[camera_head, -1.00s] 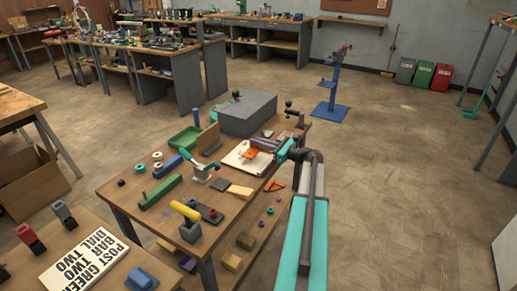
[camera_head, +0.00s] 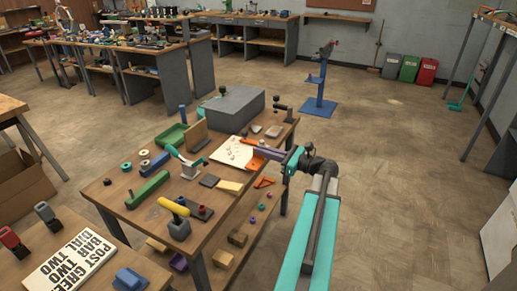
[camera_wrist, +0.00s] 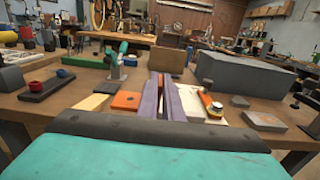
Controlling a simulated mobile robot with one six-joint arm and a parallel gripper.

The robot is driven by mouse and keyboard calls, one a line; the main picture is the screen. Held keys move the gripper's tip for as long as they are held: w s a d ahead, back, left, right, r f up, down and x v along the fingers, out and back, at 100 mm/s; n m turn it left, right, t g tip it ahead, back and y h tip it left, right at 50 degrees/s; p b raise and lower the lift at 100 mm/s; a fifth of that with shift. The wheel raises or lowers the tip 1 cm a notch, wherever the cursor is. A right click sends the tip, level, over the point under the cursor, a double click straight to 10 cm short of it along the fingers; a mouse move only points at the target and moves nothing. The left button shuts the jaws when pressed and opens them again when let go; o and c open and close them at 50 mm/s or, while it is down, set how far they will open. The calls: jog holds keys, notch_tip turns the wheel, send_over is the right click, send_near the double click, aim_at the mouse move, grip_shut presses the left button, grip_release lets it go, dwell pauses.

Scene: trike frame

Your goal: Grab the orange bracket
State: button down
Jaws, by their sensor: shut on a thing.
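The orange bracket (camera_head: 255,163) shows as a flat orange plate beside the fingers of my gripper (camera_head: 264,153). In the wrist view the bracket (camera_wrist: 126,100) is just left of the purple fingers (camera_wrist: 168,100), which are close together. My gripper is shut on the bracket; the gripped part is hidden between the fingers. It is over the right side of the workbench, next to a white board with holes (camera_head: 230,152). I cannot tell whether the bracket is clear of the bench top.
A second orange, triangular piece (camera_head: 264,182) lies near the bench's right edge. A teal clamp (camera_head: 187,163), a pale yellow block (camera_head: 230,187) and an orange-red bar (camera_head: 249,141) are nearby. The floor at right is open.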

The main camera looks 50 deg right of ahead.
jog(key=shift+s+a+r, duration=0.15)
jog(key=shift+s+a, duration=0.2)
jog(key=shift+s, duration=0.4)
